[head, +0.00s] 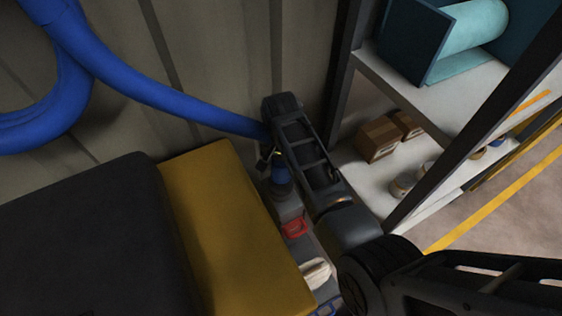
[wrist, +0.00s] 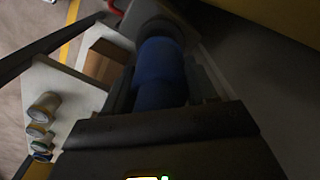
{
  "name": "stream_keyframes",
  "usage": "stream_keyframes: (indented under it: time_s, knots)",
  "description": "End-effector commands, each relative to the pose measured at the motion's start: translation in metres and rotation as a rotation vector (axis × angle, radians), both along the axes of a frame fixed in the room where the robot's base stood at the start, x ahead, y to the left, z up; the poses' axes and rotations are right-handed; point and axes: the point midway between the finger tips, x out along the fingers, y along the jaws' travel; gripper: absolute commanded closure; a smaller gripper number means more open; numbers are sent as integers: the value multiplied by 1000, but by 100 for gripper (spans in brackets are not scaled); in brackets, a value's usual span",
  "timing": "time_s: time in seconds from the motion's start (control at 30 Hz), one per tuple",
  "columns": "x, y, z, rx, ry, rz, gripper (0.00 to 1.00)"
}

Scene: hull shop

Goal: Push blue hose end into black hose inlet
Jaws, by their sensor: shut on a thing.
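The blue hose (head: 170,98) comes down from the upper left and passes behind my arm. My gripper (head: 277,162) is shut on the blue hose end (head: 281,174), which also shows between the fingers in the wrist view (wrist: 160,75). The black hose inlet (head: 282,188) is a dark collar right below the hose end, on top of a grey unit. In the wrist view the dark collar (wrist: 160,30) lines up with the far end of the blue piece and seems to meet it. How deep the hose end sits in it cannot be told.
A yellow block (head: 225,220) and a dark block (head: 90,240) stand close left of the grey unit. A red handle (head: 294,228) is below the inlet. A shelf (head: 440,95) with boxes (head: 380,138) and cans is at right. A ribbed wall (head: 220,50) stands behind.

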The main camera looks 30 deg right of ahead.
Motion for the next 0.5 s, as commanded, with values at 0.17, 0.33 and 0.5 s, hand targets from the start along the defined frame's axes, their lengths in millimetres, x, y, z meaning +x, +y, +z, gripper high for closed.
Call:
stream_keyframes:
  time_s: [0.17,0.33,0.5]
  knots:
    - [0,0,-20,-1,-1,0,70]
    - [0,0,-28,0,-1,0,70]
    - [0,0,-28,0,-1,0,70]
